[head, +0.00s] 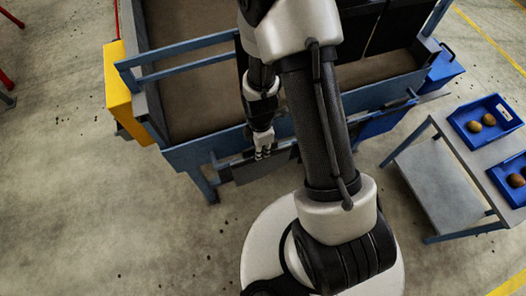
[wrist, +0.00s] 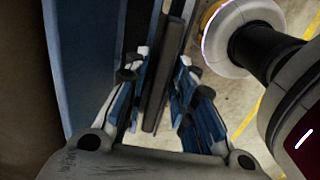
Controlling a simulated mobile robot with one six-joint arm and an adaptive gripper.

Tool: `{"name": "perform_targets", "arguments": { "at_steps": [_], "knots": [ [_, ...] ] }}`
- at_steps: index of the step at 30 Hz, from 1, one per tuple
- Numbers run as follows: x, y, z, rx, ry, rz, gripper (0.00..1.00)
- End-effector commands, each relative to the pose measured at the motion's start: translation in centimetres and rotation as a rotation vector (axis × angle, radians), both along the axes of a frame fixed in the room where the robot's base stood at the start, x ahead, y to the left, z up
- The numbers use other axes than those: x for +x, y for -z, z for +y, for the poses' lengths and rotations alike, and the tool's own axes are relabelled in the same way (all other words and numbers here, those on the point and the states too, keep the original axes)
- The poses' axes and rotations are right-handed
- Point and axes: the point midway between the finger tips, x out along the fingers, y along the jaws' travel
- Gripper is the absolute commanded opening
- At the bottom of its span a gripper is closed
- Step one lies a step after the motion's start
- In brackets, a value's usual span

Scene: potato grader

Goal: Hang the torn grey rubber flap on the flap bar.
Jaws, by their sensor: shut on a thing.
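The dark grey rubber flap (head: 262,168) shows in the head view as a flat sheet just under my gripper (head: 263,152), at the front of the blue grader. In the wrist view the flap (wrist: 154,90) is seen edge-on as a dark strip between the blue-padded fingers of my gripper (wrist: 160,70), which is shut on it. The flap bar (head: 398,104) runs along the grader's front, below the hopper edge. The flap lies close along the bar's line; I cannot tell whether it touches or hangs on it. The tear is not visible.
The grader's blue frame (head: 205,150) stands directly behind the flap. A yellow box (head: 121,90) is on its left side. At right, a grey table (head: 459,146) carries blue trays (head: 463,128) with potatoes. The floor at front left is clear.

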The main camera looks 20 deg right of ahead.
Motion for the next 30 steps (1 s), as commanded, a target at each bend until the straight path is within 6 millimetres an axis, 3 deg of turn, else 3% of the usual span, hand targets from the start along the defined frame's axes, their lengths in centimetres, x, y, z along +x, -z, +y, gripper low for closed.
{"name": "perform_targets", "arguments": {
  "at_steps": [6,18,30],
  "knots": [
    [1.7,0.1,0.0,0.000,0.000,0.000,0.00],
    [1.5,3.1,0.0,0.000,0.000,0.000,0.00],
    [1.6,3.6,0.0,0.000,0.000,-0.001,0.00]
  ]
}}
